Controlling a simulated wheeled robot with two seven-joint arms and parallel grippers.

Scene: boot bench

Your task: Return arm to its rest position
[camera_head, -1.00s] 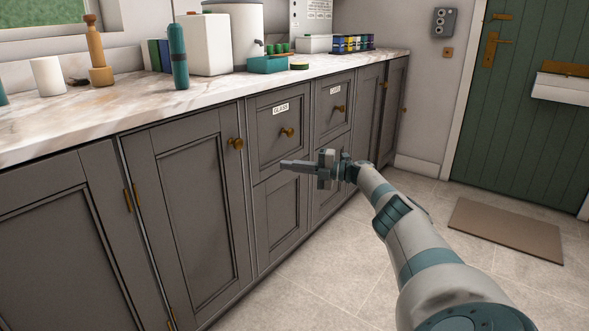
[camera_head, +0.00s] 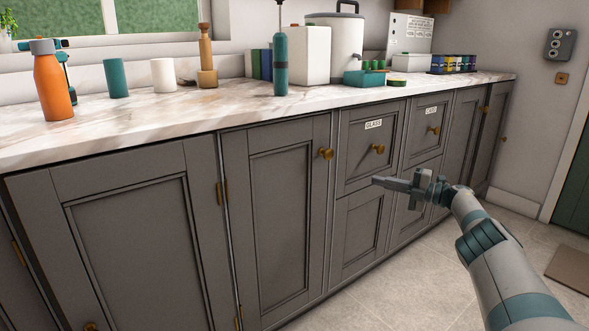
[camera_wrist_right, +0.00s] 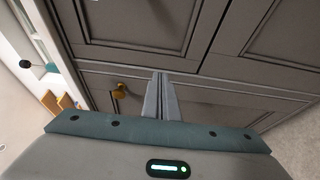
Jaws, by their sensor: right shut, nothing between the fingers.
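My right gripper (camera_head: 385,182) is in front of the grey cabinet fronts, below the labelled drawers, at the right of the head view. Its fingers point left and are shut with nothing between them. In the right wrist view the two fingers (camera_wrist_right: 160,85) lie together, with grey cabinet panels beyond them. My right arm (camera_head: 500,270) comes in from the lower right. My left gripper is not in view.
Grey cabinets with brass knobs (camera_head: 326,153) run under a marble counter (camera_head: 150,121). Tiled floor (camera_head: 410,290) is open at lower right.

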